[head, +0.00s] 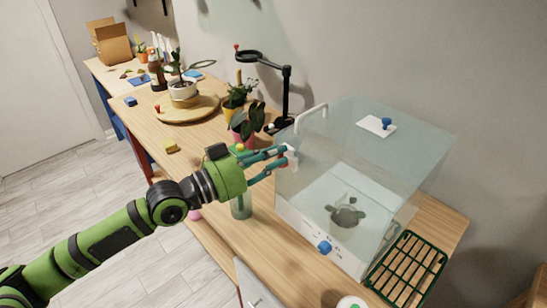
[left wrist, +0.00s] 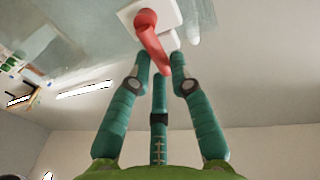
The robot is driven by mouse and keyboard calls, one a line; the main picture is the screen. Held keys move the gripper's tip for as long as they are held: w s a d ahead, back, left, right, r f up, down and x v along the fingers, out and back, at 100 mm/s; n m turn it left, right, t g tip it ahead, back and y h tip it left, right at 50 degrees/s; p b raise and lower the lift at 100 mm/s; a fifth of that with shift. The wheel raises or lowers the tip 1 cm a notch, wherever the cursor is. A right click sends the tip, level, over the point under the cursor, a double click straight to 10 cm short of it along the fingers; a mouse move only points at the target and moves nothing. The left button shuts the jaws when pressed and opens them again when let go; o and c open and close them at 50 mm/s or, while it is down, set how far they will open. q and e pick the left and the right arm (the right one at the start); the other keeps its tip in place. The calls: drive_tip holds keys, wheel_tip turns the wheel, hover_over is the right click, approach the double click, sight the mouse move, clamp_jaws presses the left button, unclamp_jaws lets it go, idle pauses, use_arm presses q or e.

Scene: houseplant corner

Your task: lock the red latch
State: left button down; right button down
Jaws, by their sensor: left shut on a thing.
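The red latch (left wrist: 151,38) shows in the left wrist view as a curved handle on a white plate (left wrist: 168,14). My left gripper (left wrist: 160,66) is shut on the free end of the latch, with its teal fingers close around it. In the head view my left gripper (head: 284,158) reaches from the left to the side wall of a clear glass case (head: 430,165). The white latch plate (head: 292,158) is on that wall near the fingertips. The fingers mostly hide the latch in the head view. My right gripper is in neither view.
Blue knobs sit on the lid (head: 386,122) and front (head: 325,247) of the case. A green slatted rack (head: 407,268) is at its right. Potted plants (head: 246,122) and a black stand (head: 286,95) are close behind the gripper. A round wooden board (head: 201,111) is farther left.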

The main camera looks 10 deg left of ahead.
use_arm(q)
drive_tip(key=c, duration=1.1)
unclamp_jaws()
drive_tip(key=shift+w+a, duration=0.1)
drive_tip(key=v, duration=1.2)
